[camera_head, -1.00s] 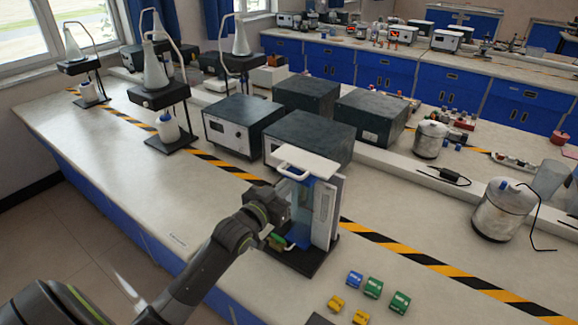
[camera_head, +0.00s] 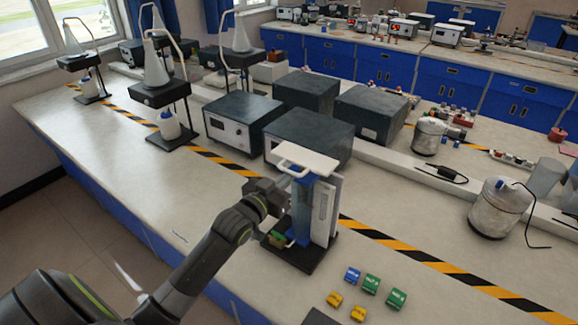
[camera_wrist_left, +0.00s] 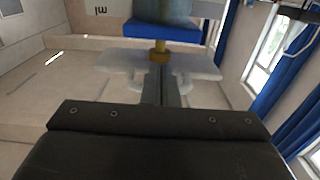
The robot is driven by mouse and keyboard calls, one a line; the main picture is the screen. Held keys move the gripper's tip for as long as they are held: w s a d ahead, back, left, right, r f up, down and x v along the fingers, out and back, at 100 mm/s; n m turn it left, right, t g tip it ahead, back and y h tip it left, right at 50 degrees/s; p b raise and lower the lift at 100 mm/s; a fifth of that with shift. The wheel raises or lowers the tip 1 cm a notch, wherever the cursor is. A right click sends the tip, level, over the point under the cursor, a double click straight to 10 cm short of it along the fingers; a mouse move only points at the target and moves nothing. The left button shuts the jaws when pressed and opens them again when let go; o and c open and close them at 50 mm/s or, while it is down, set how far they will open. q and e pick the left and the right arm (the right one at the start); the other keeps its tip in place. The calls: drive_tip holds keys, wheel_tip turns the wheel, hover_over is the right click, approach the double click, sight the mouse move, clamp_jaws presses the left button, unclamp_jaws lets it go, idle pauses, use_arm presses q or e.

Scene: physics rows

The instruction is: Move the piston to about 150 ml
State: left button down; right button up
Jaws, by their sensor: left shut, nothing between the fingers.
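The piston apparatus stands upright on a black base (camera_head: 293,256) in the head view. It has a white handle plate (camera_head: 308,161) on top, a clear cylinder with blue parts (camera_head: 301,212) and a pale scale panel (camera_head: 326,212) on its right. My left gripper (camera_head: 283,190) is shut and empty at the upper left side of the apparatus, just below the handle plate. In the left wrist view the shut fingers (camera_wrist_left: 160,85) overlap the white handle plate (camera_wrist_left: 200,68), near a brass-coloured rod (camera_wrist_left: 160,51) and a blue block (camera_wrist_left: 160,35). Contact and the piston's reading cannot be told.
Small blue, green and yellow blocks (camera_head: 371,284) lie in front right of the apparatus. Dark boxes (camera_head: 310,138) stand close behind it. A metal canister (camera_head: 499,208) stands at the right. The bench (camera_head: 150,185) is clear to the left.

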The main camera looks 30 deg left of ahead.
use_arm(q)
wheel_tip(320, 180, up, 5)
drive_tip(key=p, duration=0.4)
idle(1.0)
drive_tip(key=s+f+p, duration=0.1)
drive_tip(key=s+p, duration=0.2)
drive_tip(key=s, duration=0.6)
drive_tip(key=shift+a+f, duration=0.2)
drive_tip(key=shift+a, duration=0.15)
idle(0.5)
